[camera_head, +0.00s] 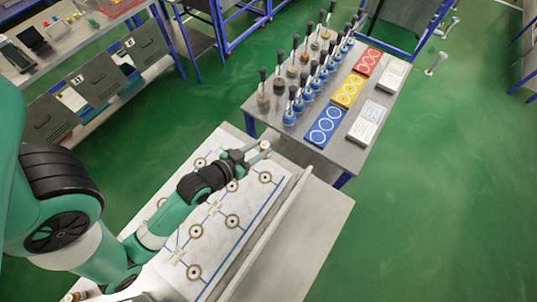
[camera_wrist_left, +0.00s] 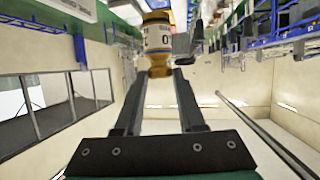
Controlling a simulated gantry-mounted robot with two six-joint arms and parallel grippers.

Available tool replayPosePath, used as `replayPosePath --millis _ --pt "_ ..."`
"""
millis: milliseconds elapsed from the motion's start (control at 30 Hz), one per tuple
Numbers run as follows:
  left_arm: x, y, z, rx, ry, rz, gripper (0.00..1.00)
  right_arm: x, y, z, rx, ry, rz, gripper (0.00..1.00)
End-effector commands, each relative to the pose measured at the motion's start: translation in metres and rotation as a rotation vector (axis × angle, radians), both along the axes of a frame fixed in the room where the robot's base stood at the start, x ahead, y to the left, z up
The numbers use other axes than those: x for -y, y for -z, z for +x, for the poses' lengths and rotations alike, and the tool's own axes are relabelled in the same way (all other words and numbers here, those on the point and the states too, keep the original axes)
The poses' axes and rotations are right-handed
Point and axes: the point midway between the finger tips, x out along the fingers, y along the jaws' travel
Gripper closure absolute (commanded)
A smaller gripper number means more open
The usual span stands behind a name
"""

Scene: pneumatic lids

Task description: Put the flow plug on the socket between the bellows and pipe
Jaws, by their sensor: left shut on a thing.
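My left gripper (camera_head: 243,160) is shut on a small plug (camera_head: 264,146) and holds it over the upper right part of the board. In the left wrist view the plug (camera_wrist_left: 157,38) has a white label band with dark marks and a tan end, between the fingertips (camera_wrist_left: 159,72). The label is too blurred to read fully. The pale board (camera_head: 215,245) has several ring-shaped sockets joined by blue lines, among them one at the right (camera_head: 265,177) and one in the middle (camera_head: 232,221). Small printed symbols are too small to identify as bellows or pipe. My arm covers part of the board.
A grey table (camera_head: 335,155) behind holds several black-handled plugs (camera_head: 298,95), with blue (camera_head: 326,125), yellow (camera_head: 348,91) and red (camera_head: 368,61) ringed plates and white boxes (camera_head: 367,121). A raised rail (camera_head: 268,232) runs along the board's right side. Bare tabletop (camera_head: 305,240) lies right of it.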

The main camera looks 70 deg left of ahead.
Motion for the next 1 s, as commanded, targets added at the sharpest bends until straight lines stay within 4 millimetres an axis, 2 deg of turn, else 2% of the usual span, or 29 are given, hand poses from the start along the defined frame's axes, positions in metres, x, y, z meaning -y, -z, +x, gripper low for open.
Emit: replayPosePath --millis 33,200,300,433,633,833,1000 --pt "0.0 0.032 0.0 0.002 0.0 0.001 1.0 0.0 0.032 0.0 0.0 0.0 0.0 0.5" --pt "0.0 0.089 0.0 0.002 0.0 0.001 1.0 0.0 0.09 0.0 -0.001 0.0 0.0 0.5" --pt "0.0 0.11 0.0 0.003 0.0 0.001 1.0 0.0 0.111 0.0 -0.001 0.0 0.0 0.5" --pt "0.0 0.122 0.0 0.003 0.0 0.001 1.0 0.0 0.123 0.0 0.0 0.0 0.0 0.5" --pt "0.0 0.123 0.0 0.002 0.0 0.001 1.0 0.0 0.123 0.0 0.0 0.0 0.0 0.5" --pt "0.0 0.157 0.0 -0.001 0.0 0.0 1.0 0.0 0.135 0.0 0.0 0.0 0.0 0.5" --pt "0.0 0.163 0.001 0.002 0.0 0.001 1.0 0.0 0.135 0.0 0.0 0.0 0.0 0.5"
